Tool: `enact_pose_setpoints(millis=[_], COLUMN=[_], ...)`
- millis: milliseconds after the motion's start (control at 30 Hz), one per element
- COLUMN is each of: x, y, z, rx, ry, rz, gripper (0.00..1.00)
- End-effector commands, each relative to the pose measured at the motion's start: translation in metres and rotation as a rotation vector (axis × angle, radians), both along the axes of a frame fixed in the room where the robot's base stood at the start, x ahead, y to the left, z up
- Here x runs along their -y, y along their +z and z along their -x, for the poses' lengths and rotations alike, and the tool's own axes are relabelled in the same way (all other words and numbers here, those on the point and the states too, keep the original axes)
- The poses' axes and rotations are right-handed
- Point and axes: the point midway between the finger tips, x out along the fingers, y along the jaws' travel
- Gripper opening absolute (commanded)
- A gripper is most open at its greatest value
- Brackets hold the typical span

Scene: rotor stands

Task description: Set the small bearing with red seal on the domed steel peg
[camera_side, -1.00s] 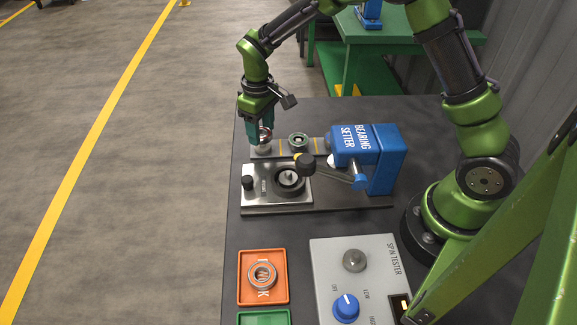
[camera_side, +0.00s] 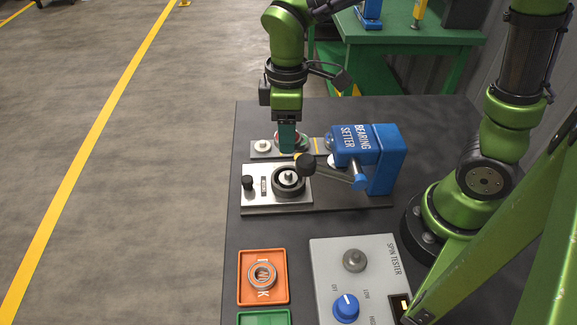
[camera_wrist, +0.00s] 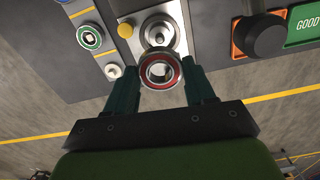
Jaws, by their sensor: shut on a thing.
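My gripper (camera_side: 288,148) is shut on the small bearing with red seal (camera_wrist: 160,70). It holds the bearing by its outer rim between the two green fingers, with the hole clear in the wrist view. In the side view the fingers mostly hide the bearing, and only a bit of red shows. The steel peg (camera_side: 288,176) stands in a dark round seat on the bright plate, nearer the side camera than my gripper. In the wrist view the peg (camera_wrist: 157,34) shows just beyond the bearing, which is apart from it.
A green-sealed bearing (camera_wrist: 88,38) and a pale empty post (camera_side: 262,146) are on the rack strip. The blue bearing setter (camera_side: 368,150) and its black-knobbed lever (camera_side: 306,164) stand close to the right. An orange tray (camera_side: 243,290) with a bearing and the spin tester (camera_side: 325,260) lie nearer the camera.

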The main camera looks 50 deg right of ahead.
Motion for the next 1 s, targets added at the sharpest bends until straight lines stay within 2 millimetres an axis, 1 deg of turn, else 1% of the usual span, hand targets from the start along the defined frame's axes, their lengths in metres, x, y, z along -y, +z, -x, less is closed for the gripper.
enact_pose_setpoints(millis=[33,233,800,1000], x=[0.001,0.001,0.001,0.001], y=[-0.003,-0.014,-0.069,-0.078], z=[0.002,0.001,0.001,0.001], rx=[-0.001,-0.002,-0.002,-0.001], ry=[0.016,0.030,0.028,0.027], rz=[0.001,0.001,0.001,-0.001], gripper=[0.20,0.20,0.20,0.20])
